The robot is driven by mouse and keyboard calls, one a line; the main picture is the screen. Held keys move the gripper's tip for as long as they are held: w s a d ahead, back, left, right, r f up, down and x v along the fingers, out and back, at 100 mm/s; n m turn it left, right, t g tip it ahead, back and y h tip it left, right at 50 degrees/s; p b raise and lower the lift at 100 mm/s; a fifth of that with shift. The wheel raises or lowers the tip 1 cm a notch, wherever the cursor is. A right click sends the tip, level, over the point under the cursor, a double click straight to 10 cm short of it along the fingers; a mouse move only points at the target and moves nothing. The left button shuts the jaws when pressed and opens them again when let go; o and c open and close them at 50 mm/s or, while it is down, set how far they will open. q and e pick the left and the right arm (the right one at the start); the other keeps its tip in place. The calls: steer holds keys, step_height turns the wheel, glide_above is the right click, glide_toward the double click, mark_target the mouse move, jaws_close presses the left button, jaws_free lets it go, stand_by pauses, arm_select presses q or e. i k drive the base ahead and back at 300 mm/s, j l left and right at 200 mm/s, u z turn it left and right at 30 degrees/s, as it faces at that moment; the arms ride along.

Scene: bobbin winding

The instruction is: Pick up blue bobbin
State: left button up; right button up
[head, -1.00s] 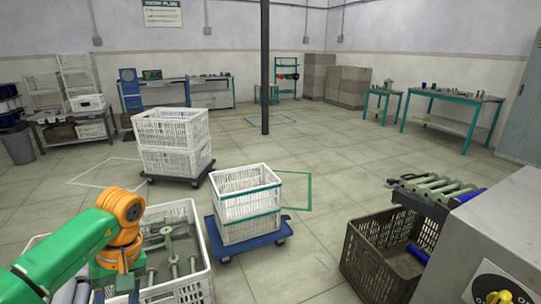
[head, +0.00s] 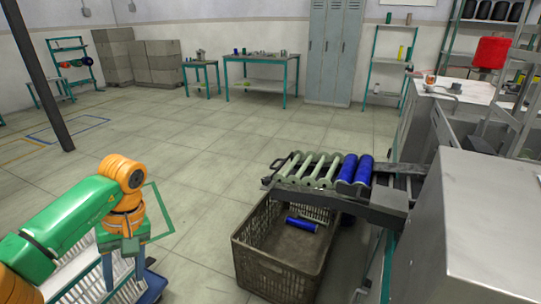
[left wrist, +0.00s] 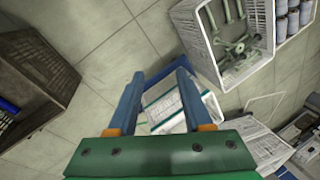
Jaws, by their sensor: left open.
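One blue bobbin (head: 301,224) lies on its side in the dark crate (head: 262,262). Two more blue bobbins, one to the left (head: 347,168) and one to the right (head: 364,170), lie at the right end of the roller rack (head: 305,168) above that crate. In the left wrist view a piece of blue (left wrist: 8,106) shows at the left edge, inside the dark crate. My left gripper (head: 123,280) is open and empty, pointing down, well to the left of the crate and bobbins. Its two fingers stand apart in the left wrist view (left wrist: 160,75). My right gripper is not in view.
A grey machine housing (head: 490,225) stands at the right, beside the rack. A white crate (left wrist: 180,105) on a blue dolly is below my left gripper. A white crate with pale green bobbins (left wrist: 232,40) shows in the wrist view. Open floor lies behind the rack.

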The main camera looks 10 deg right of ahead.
mark_target(363, 171)
steer(key=i+z, duration=0.2)
steer(key=z, duration=0.25)
steer(key=i+z, duration=0.25)
steer(key=z, duration=0.2)
steer(key=i+j+z, duration=0.15)
steer(key=z, duration=0.3)
steer(key=i+j+z, duration=0.2)
steer(key=z, duration=0.25)
steer(key=i+j+z, duration=0.1)
steer(key=j+z, duration=0.2)
steer(key=z, duration=0.15)
steer(key=i+j+z, duration=0.55)
steer(key=k+j, duration=0.05)
steer(key=k, duration=0.05)
